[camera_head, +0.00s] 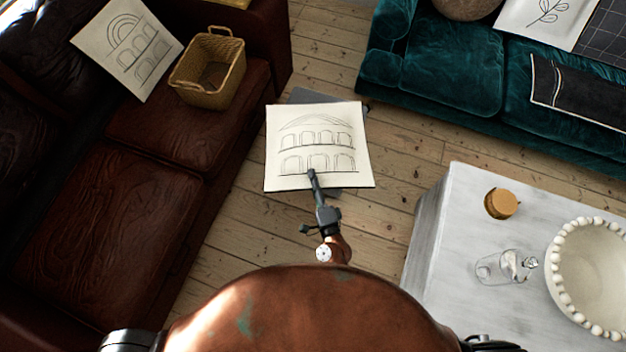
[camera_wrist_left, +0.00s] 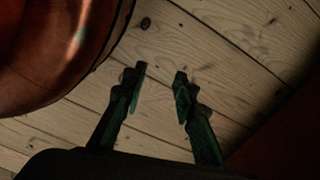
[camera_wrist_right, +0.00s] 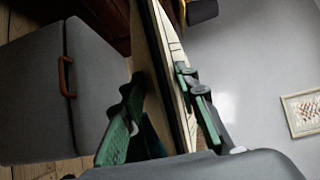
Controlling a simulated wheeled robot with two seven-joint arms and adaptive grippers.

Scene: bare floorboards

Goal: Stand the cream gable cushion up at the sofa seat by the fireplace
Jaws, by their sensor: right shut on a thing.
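The cream gable cushion (camera_head: 316,138), with a low peaked curve over two rows of drawn arches, is held up over the floor between the two sofas. My right gripper (camera_head: 312,174) is shut on its near edge. In the right wrist view the cushion (camera_wrist_right: 168,50) shows edge-on between the fingers of my right gripper (camera_wrist_right: 160,90). The brown leather sofa (camera_head: 75,240) is at the left and the teal velvet sofa (camera_head: 450,65) at the upper right. My left gripper (camera_wrist_left: 160,75) is open and empty above the floorboards. No fireplace shows.
A similar cushion with concentric arches (camera_head: 127,48) leans on the brown sofa beside a wicker basket (camera_head: 222,68). A grey case (camera_wrist_right: 85,85) is behind the held cushion. A white table (camera_head: 460,230) bears a jar, a glass vessel and a beaded bowl. The brown sofa's near seat is bare.

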